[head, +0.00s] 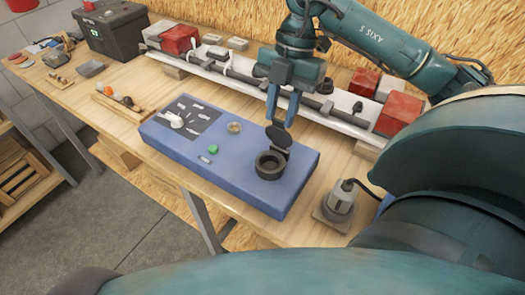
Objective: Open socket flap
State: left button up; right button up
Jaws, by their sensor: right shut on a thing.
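The blue control box (225,178) lies on the wooden workbench. Near its right end is a round black socket (269,165) with its dark opening showing. The socket flap (279,139) is hinged up at the back of the socket and stands steeply tilted. My right gripper (281,122) reaches down from above, its two fingers at the upper part of the flap. It is shut on the flap; the exact contact is small and partly hidden. My left gripper is not in view.
A grey plug with a cable (342,198) stands on a small plate at the box's right. Behind lies a long white rail (230,82) with red lamp blocks. A black battery box (112,28) is at the far left. Small parts in a wooden tray (122,101) lie left of the box.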

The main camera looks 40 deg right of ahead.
jog(key=shift+w+d+r, duration=0.1)
jog(key=shift+w+d, duration=0.15)
jog(key=shift+d, duration=0.25)
jog(key=shift+w+d, duration=0.25)
jog(key=shift+d, duration=0.4)
jog(key=shift+w+d, duration=0.25)
jog(key=shift+d, duration=0.35)
jog(key=o, duration=0.7)
jog(key=shift+o, duration=0.2)
notch_tip(320, 180, up, 5)
jog(key=shift+f+p, duration=0.1)
jog(key=shift+p, duration=1.05)
